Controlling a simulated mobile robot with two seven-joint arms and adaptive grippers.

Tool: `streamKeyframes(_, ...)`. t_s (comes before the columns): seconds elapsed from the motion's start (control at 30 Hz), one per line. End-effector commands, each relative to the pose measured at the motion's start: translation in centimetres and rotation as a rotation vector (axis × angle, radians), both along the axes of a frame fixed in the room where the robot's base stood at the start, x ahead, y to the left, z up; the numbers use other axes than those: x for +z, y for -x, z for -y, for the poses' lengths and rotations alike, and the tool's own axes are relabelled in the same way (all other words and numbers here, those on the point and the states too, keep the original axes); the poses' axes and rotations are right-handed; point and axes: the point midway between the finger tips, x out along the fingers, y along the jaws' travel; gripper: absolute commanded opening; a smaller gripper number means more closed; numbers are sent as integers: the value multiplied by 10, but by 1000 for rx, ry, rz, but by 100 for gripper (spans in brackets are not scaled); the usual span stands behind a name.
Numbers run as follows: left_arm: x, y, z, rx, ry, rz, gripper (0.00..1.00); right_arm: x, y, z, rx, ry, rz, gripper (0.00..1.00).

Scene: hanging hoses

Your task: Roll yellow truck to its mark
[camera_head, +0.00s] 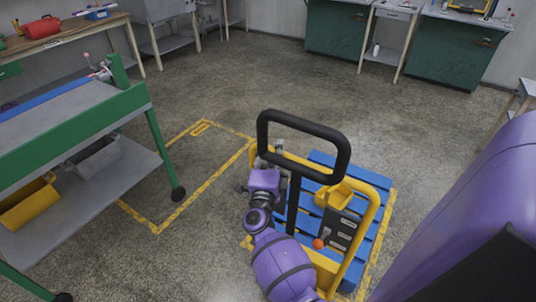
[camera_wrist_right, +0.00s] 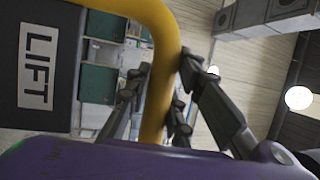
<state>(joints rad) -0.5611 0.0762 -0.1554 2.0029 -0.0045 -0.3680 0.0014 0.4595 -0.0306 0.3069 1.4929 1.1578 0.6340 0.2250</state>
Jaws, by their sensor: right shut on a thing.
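The yellow truck (camera_head: 372,225) stands at the lower middle of the head view, with a tall black loop handle (camera_head: 342,160) and a dark control panel with an orange knob. A blue slatted pallet (camera_head: 378,188) lies at the truck. My right gripper (camera_head: 264,157) is shut on the left side of the truck's yellow frame. In the right wrist view its fingers (camera_wrist_right: 160,98) are on both sides of the yellow bar (camera_wrist_right: 165,65), beside a LIFT label. A yellow dashed floor mark (camera_head: 208,186) with a small label lies left of the truck. My left gripper is out of view.
A green-framed bench (camera_head: 128,100) with a lower shelf stands at left, its wheeled leg close to the floor mark. More yellow dashed line (camera_head: 391,205) edges the pallet's right side. Green cabinets (camera_head: 445,55) line the back. Open floor lies behind the truck.

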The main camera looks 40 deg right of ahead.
Motion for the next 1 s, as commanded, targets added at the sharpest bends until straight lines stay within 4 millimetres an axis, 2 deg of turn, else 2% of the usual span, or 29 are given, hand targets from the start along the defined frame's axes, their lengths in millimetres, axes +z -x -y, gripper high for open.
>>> streamKeyframes(0.03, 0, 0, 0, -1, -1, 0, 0, 5, 0, 8, -11, 9, 5, 0)
streamKeyframes(0.23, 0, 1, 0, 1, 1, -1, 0, 4, 0, 6, -10, 8, 4, 0)
streamKeyframes(0.27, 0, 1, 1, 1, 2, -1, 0, 4, 0, 6, -9, 8, 3, 22)
streamKeyframes(0.4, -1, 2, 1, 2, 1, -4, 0, 3, 0, 6, -8, 7, 2, 40)
streamKeyframes(0.63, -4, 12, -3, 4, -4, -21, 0, 3, 0, 5, -8, 6, 4, 40)
streamKeyframes(0.77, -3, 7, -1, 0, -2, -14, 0, 2, 2, 3, -7, 4, 3, 40)
streamKeyframes(0.87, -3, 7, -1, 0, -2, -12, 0, 0, 9, -4, -7, 4, 3, 40)
streamKeyframes(1.0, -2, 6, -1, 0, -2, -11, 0, -6, 29, -23, -7, 2, 0, 40)
